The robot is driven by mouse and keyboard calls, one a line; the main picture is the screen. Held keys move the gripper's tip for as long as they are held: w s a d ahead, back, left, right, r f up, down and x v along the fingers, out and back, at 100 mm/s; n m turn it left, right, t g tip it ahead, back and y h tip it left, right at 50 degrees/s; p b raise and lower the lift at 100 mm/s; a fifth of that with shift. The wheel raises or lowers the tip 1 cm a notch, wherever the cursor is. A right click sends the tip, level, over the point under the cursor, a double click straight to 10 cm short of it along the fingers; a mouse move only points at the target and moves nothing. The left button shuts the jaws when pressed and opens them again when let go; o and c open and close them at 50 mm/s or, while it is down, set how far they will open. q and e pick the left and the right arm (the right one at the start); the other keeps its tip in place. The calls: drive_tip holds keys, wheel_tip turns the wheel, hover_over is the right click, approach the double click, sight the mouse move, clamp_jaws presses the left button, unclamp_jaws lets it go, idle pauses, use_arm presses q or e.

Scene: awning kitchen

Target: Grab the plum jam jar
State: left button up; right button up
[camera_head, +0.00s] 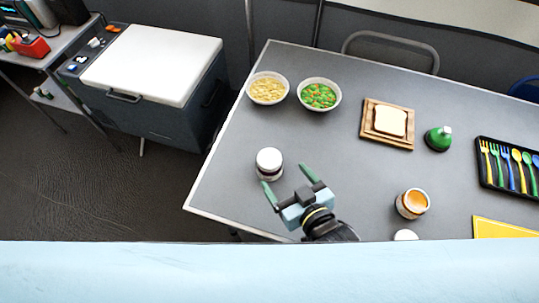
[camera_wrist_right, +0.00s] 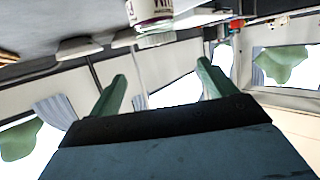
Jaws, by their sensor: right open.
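A white-lidded jar (camera_head: 269,163) stands upright near the left end of the grey table. I take it for the plum jam jar, but its label is not readable in the head view. My right gripper (camera_head: 286,178) is open and empty, just right of and nearer than this jar, with its fingers pointing toward it. In the right wrist view a jar with purple print (camera_wrist_right: 152,10) is cut off at the top edge, beyond the open fingers (camera_wrist_right: 161,70) and not between them. My left gripper is not in view.
On the table (camera_head: 225,165) are a pasta bowl (camera_head: 267,88), a vegetable bowl (camera_head: 319,95), bread on a board (camera_head: 368,138), a green bottle (camera_head: 438,138), an orange jar (camera_head: 412,203), another white lid (camera_head: 405,235) and a cutlery tray (camera_head: 485,180). The table middle is clear.

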sight(268, 156)
drive_tip(key=b+x, duration=0.1)
drive_tip(key=x, duration=0.5)
drive_tip(key=shift+s+f, duration=0.1)
drive_tip(key=shift+w+a+f, duration=0.15)
drive_tip(key=shift+w+a, duration=0.15)
drive_tip(key=shift+w, duration=0.15)
drive_tip(key=x, duration=0.2)
drive_tip(key=f+b+x, duration=0.1)
drive_tip(key=x, duration=0.1)
drive_tip(key=shift+w+d, duration=0.1)
drive_tip(key=shift+w, duration=0.05)
drive_tip(key=shift+w+f+b, duration=0.1)
drive_tip(key=shift+w+b, duration=0.15)
drive_tip(key=shift+b, duration=0.05)
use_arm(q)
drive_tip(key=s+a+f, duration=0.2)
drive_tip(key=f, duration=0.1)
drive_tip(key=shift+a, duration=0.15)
use_arm(e)
drive_tip(key=shift+c, duration=1.4)
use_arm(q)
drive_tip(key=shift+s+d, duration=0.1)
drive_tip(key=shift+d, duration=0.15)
use_arm(e)
drive_tip(key=c, duration=0.9)
